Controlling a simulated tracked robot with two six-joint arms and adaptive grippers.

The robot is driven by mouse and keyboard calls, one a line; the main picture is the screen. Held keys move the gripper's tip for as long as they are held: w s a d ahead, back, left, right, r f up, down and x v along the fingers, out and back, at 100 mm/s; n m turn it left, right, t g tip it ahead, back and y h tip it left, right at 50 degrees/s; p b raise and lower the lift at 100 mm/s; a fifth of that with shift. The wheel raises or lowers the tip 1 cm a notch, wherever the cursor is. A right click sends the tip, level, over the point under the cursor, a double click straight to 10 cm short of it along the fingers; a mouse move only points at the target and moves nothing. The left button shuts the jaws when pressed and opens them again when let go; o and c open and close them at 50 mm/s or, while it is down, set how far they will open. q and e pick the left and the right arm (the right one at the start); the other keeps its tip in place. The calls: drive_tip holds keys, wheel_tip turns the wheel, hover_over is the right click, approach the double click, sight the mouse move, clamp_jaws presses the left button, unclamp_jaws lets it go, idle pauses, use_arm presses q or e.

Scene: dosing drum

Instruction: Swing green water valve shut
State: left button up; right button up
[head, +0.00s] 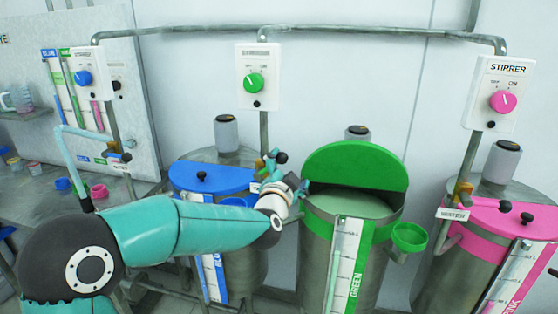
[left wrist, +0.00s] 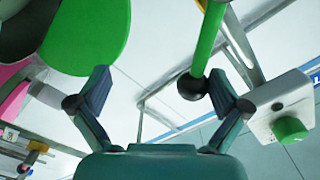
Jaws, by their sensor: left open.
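The green water valve's lever (left wrist: 208,40) is a green bar with a black ball knob (left wrist: 191,86) at its end in the left wrist view. My left gripper (left wrist: 160,90) is open, and the knob lies between its two fingers in the picture, closer to the right finger. I cannot tell whether they touch. In the head view my left gripper (head: 291,172) is beside the green drum (head: 318,232), near the upright pipe behind it. My gripper largely hides the green valve there. My right gripper is out of view.
The green drum's round lid (head: 356,166) stands open just right of my left gripper. The blue drum (head: 210,178) is to the left, under my arm, and the pink drum (head: 460,265) to the right. A stirrer box with a green knob (head: 253,83) hangs above.

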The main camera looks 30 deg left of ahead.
use_arm(q)
drive_tip(key=f+b, duration=0.1)
drive_tip(key=f, duration=0.1)
drive_tip(key=d+f+b, duration=0.1)
drive_tip(key=f+b, duration=0.1)
drive_tip(key=f, duration=0.1)
drive_tip(key=shift+w+b, duration=0.15)
drive_tip(key=shift+b, duration=0.15)
idle(0.4)
drive_tip(key=shift+r, duration=0.1)
drive_tip(key=shift+a+r, duration=0.45)
drive_tip(key=shift+r, duration=0.05)
drive_tip(key=shift+s, duration=0.2)
drive_tip(key=v, duration=0.9)
drive_tip(key=shift+b, duration=0.45)
